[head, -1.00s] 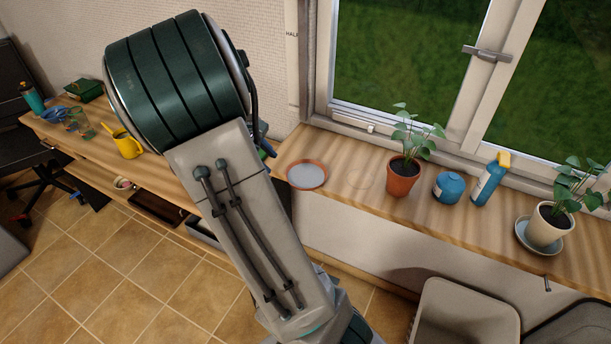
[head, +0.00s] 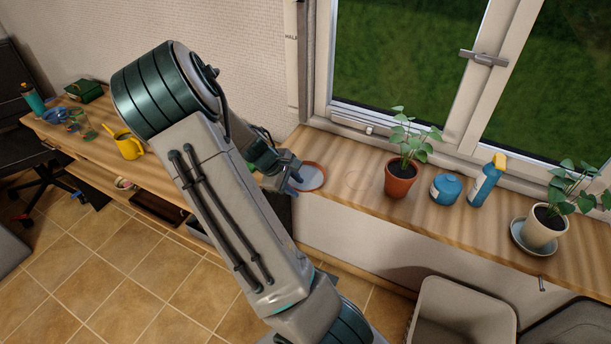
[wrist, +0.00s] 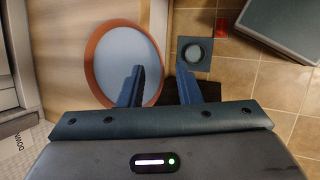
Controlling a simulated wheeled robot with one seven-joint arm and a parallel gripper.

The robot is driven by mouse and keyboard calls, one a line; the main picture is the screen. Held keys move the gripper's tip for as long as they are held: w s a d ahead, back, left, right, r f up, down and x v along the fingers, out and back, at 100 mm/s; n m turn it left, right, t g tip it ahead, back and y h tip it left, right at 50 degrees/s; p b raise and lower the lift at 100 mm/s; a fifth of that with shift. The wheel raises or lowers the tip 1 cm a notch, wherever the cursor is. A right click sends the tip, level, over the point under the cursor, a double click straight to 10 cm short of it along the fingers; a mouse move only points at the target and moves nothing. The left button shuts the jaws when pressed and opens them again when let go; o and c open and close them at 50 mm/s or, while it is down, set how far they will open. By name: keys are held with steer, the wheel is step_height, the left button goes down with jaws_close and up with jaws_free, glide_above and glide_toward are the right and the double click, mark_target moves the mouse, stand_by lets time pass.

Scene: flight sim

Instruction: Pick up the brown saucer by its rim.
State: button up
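The brown saucer (head: 313,176) lies on the wooden sill near its left end. It has a terracotta-brown rim and a pale grey inside. In the wrist view the saucer (wrist: 116,52) is left of centre. My gripper (head: 292,180) is at the saucer's left side in the head view. In the wrist view my gripper (wrist: 160,72) is open, with one blue finger over the saucer's inside and the other outside its rim. The near right part of the rim shows between the fingers. I cannot tell how high the fingertips are above the saucer.
On the sill (head: 345,198), a potted plant (head: 401,181), a blue round container (head: 445,188), a spray bottle (head: 484,184) and a plant in a pale pot (head: 543,228) stand to the right. A yellow watering can (head: 129,147) stands on the left bench. The window is behind.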

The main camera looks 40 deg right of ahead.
steer(key=shift+d+f, duration=0.15)
steer(key=shift+f, duration=0.15)
jaws_close()
steer(key=shift+r, duration=0.1)
